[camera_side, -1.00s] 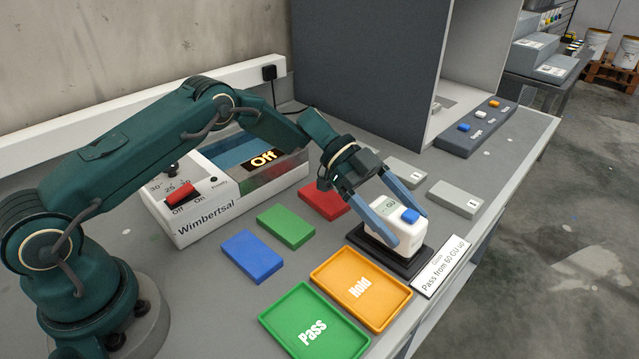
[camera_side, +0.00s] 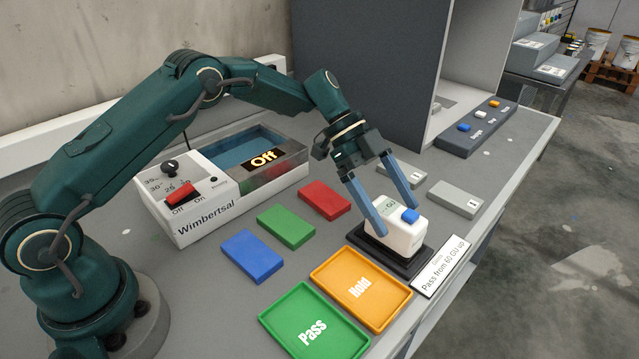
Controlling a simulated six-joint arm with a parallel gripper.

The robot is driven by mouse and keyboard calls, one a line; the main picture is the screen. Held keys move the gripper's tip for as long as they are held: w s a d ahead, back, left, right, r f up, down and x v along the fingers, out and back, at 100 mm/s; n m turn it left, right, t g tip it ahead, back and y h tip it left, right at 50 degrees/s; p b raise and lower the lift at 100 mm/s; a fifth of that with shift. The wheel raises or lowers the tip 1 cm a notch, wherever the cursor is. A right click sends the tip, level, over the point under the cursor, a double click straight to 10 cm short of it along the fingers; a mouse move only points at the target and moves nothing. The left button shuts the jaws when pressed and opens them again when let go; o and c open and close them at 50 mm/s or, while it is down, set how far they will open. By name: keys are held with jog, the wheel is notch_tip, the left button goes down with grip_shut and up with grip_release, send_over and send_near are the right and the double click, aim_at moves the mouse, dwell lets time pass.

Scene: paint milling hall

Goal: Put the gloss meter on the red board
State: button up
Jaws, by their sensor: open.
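The gloss meter (camera_side: 399,233) is a white block with a blue button on top and a small "GU" display. It sits upright on a dark base plate (camera_side: 424,262). My gripper (camera_side: 398,218) is open, pointing down, with its two blue fingers on either side of the meter's upper part. I cannot tell whether the fingers touch it. The red board (camera_side: 324,200) lies flat and bare on the table, left of and behind the meter, in a row with a green board (camera_side: 286,226) and a blue board (camera_side: 252,256).
An orange "Hold" tray (camera_side: 335,265) and a green "Pass" tray (camera_side: 272,318) lie at the front. A white Wimbertsal machine (camera_side: 205,232) reading "Off" stands behind the boards. A "Pass from 60 GU up" sign (camera_side: 441,267) is right of the base plate. Grey blocks (camera_side: 455,200) lie beyond.

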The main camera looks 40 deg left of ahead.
aim_at(417, 250)
jog(key=shift+x, duration=2.45)
grip_shut()
